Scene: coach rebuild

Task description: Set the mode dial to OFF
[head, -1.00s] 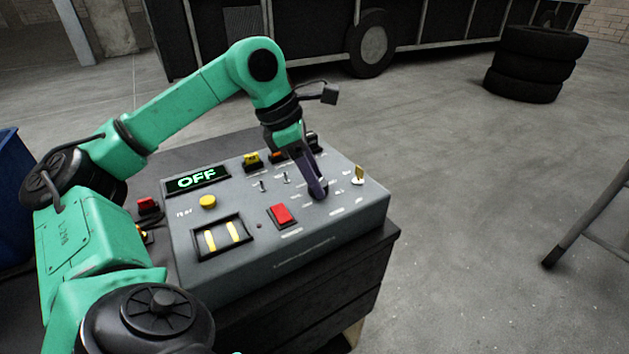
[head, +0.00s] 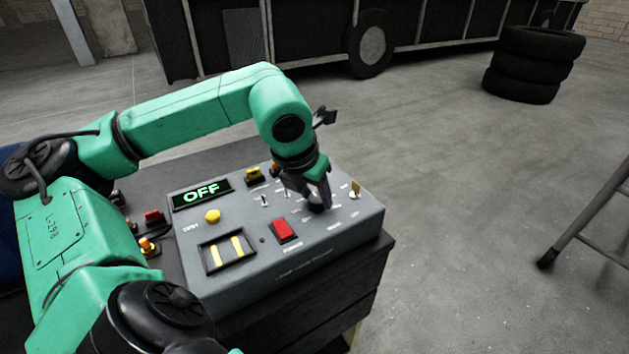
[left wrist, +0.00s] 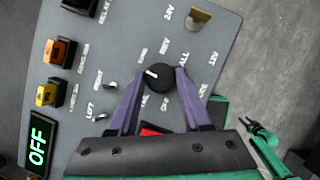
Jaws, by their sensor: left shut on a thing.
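The mode dial (left wrist: 158,78) is a round black knob with a white pointer mark, on the sloping face of the grey control panel (head: 320,245). In the left wrist view its mark points left and slightly up; the small labels around it are hard to read. My left gripper (left wrist: 160,80) is shut on the dial, one purple finger on each side. In the head view the left gripper (head: 317,203) comes down over the dial and mostly hides it. The green display (head: 202,194) reads OFF.
The panel also carries a red rocker switch (head: 284,230), a yellow button (head: 212,216), a yellow key-like switch (head: 355,187) and small toggles. It sits on a dark cabinet (head: 370,290). Stacked tyres (head: 522,75) and a metal stand (head: 590,225) are apart on open floor.

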